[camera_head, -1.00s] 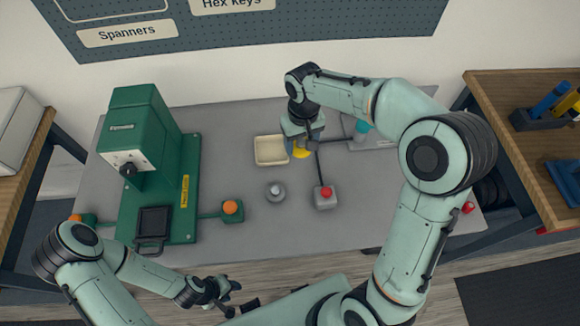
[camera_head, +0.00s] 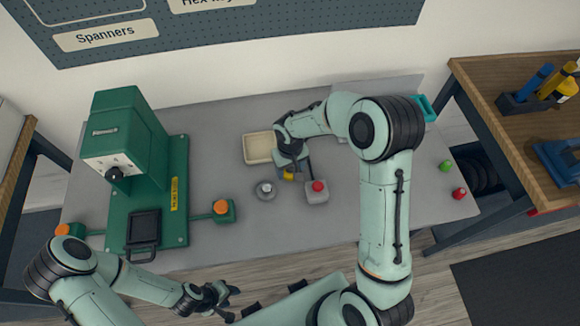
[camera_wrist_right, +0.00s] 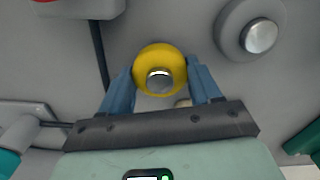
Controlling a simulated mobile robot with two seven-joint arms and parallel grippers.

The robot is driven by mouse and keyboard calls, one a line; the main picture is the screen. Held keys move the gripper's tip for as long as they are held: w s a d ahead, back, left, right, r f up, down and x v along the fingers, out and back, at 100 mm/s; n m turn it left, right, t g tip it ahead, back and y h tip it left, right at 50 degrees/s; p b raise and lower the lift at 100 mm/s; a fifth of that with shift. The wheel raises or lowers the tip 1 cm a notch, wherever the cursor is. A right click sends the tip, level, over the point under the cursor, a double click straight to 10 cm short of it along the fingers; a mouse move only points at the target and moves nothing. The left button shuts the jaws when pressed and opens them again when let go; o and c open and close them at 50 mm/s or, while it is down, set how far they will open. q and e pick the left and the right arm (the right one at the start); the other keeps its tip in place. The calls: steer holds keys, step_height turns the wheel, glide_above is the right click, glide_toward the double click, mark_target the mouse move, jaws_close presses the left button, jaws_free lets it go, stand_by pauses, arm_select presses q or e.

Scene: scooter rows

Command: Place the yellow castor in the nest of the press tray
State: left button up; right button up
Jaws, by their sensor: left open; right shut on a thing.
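The yellow castor (camera_head: 288,174) is between the fingers of my right gripper (camera_head: 290,168), in front of the cream tray and left of the red-button box. In the right wrist view the castor (camera_wrist_right: 172,55) shows as a yellow ring with a metal centre, with the blue fingers of my right gripper (camera_wrist_right: 160,82) shut on it from both sides. The black press tray (camera_head: 143,228) sits at the front of the green press (camera_head: 128,145), handle toward me; its nest is too small to make out. My left gripper (camera_head: 210,298) is open and empty in front of the bench.
A cream tray (camera_head: 257,148), a grey round piece with a metal knob (camera_head: 265,189) and a red-button box (camera_head: 317,191) are near my right gripper. An orange-button box (camera_head: 222,211) stands beside the press. Green (camera_head: 446,166) and red (camera_head: 459,194) balls lie at right.

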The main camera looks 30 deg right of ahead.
steer(key=shift+f, duration=0.2)
steer(key=o, duration=1.1)
steer(key=shift+r, duration=0.1)
steer(key=shift+o, duration=0.2)
